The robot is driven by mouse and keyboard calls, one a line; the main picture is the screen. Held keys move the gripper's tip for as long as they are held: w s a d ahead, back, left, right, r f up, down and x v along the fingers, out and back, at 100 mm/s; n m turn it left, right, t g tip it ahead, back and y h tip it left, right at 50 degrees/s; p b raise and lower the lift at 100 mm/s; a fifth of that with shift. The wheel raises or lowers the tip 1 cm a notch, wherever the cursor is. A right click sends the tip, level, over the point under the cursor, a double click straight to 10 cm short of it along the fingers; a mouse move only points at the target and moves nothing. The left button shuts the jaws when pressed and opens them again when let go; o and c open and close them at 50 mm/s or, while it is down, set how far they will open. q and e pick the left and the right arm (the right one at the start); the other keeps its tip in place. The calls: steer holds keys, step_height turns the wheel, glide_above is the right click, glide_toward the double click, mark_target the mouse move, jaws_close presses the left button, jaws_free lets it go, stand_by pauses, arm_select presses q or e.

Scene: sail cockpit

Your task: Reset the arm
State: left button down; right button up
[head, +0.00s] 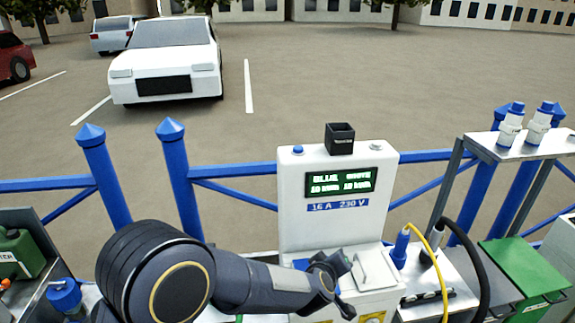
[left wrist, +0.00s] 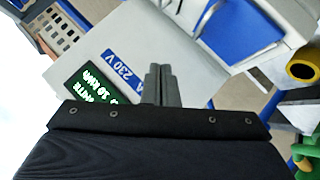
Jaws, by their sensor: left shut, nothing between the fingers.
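My left arm comes in from the lower left of the head view, and its left gripper (head: 338,272) is in front of the lower part of the white power pedestal (head: 292,215). In the left wrist view the two dark fingers of the left gripper (left wrist: 161,72) are together with nothing between them. The pedestal panel (left wrist: 130,45) is beyond the fingers there, with its green-lettered display (left wrist: 92,85). My arm and gripper hide part of the pedestal's lower front. My right gripper is not in view.
A blue plug (head: 400,248) with a yellow cable (head: 440,265) and a black cable (head: 478,250) stand right of the pedestal. A shelf (head: 490,147) holds blue-and-white connectors. A green-lidded box (head: 527,268) is at right, a green can (head: 22,255) at left. Blue railings (head: 235,170) run behind.

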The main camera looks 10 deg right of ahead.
arm_select(q)
steer(key=s+a+r+m+g, duration=0.1)
steer(key=s+a+r, duration=0.1)
steer(key=a+r, duration=0.35)
steer(key=s+a+r+h, duration=0.1)
steer(key=s+a+r, duration=0.15)
steer(key=a, duration=0.65)
steer(key=s+a+r+m+g, duration=0.1)
steer(key=a+r, duration=0.4)
steer(key=a, duration=0.3)
steer(key=s+a+f+g+y, duration=0.1)
steer(key=s+a+f, duration=0.1)
steer(key=s+a, duration=0.6)
steer(key=s+a+f+g+y, duration=0.1)
steer(key=s+a+f+y, duration=0.1)
steer(key=s+a, duration=0.6)
steer(key=s+f, duration=0.1)
steer(key=s, duration=0.5)
steer(key=shift+s, duration=0.35)
